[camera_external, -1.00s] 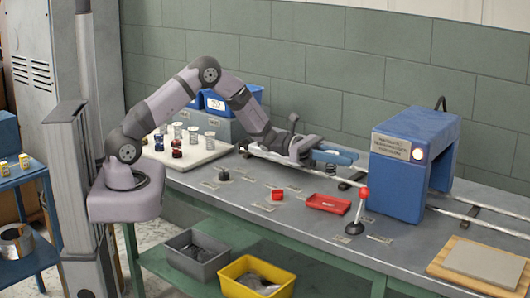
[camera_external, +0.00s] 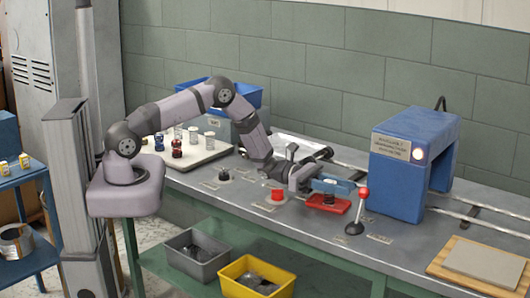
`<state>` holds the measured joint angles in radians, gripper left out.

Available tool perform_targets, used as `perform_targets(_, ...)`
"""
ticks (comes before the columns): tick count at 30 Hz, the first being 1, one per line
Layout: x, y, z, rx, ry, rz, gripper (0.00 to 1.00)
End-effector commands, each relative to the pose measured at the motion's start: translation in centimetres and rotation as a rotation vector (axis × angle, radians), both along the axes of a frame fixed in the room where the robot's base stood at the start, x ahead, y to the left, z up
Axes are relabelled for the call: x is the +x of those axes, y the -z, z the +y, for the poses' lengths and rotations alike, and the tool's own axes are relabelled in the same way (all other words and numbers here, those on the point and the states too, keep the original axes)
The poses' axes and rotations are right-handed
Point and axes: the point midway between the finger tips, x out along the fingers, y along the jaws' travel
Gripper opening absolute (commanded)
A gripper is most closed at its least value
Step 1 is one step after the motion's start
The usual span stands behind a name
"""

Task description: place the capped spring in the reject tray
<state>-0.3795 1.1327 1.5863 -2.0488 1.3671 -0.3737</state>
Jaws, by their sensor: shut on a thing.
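My gripper (camera_external: 333,187), with blue fingers, is shut on the capped spring (camera_external: 329,199). Only a small dark part of the spring shows below the fingers; the rest is hidden, and its cap cannot be made out. The reject tray, a shallow red tray (camera_external: 341,208), lies on the bench directly under the gripper. The spring is over or inside the tray, low down; I cannot tell whether it touches the tray floor.
A lever with a red knob (camera_external: 363,192) stands just right of the tray. The blue machine (camera_external: 405,170) stands over rails at the right. A white board (camera_external: 190,153) holds several springs.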

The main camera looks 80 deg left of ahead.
Motion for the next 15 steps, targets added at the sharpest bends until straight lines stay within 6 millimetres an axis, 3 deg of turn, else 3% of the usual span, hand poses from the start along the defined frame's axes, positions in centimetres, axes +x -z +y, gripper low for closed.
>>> perform_targets(15,0.01,0.93,0.01,0.0,0.0,-0.001,0.04)
